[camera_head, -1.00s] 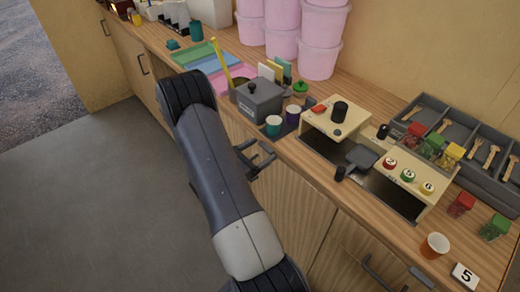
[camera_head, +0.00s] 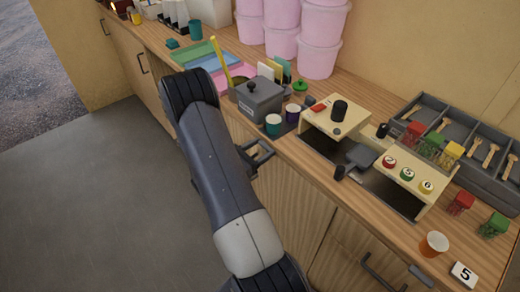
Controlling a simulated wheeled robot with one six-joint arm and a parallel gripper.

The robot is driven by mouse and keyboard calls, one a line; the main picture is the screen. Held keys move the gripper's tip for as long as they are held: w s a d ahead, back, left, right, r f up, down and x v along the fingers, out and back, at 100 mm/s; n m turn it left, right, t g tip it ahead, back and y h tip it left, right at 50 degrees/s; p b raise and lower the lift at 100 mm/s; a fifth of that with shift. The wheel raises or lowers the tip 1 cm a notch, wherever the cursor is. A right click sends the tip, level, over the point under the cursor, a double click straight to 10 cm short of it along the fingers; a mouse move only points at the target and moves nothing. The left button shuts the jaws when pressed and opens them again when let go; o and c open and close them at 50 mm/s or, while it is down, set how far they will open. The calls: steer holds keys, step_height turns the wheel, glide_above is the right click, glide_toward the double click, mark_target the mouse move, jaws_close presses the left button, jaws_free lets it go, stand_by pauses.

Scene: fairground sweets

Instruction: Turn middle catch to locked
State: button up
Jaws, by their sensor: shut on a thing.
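My gripper (camera_head: 264,151) is at the wooden cabinet front (camera_head: 285,195), just below the counter's front edge and below the teal and purple cups. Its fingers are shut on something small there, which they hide. From its place this seems to be the middle catch, but I cannot make out its shape or which way it is turned. My dark arm comes up from the bottom of the view and hides part of the cabinet front.
Above my gripper are a teal cup (camera_head: 273,125), a purple cup (camera_head: 292,113) and a grey lidded box (camera_head: 261,101). To the right are a cream machine (camera_head: 398,182) and an orange cup (camera_head: 434,243). The floor (camera_head: 90,210) at left is clear.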

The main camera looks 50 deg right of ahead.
steer(key=shift+f, duration=0.1)
steer(key=m+b, duration=0.6)
steer(key=b, duration=0.4)
steer(key=w+f+m+b, duration=0.1)
steer(key=m+b, duration=0.5)
steer(key=b, duration=0.5)
steer(key=f+m+b, duration=0.1)
steer(key=m+b, duration=0.5)
steer(key=b, duration=0.5)
steer(key=shift+w+d+f, duration=0.1)
steer(key=shift+w, duration=0.15)
steer(key=o, duration=1)
steer(key=w+a+p, duration=0.1)
steer(key=a, duration=0.9)
steer(key=shift+a, duration=0.4)
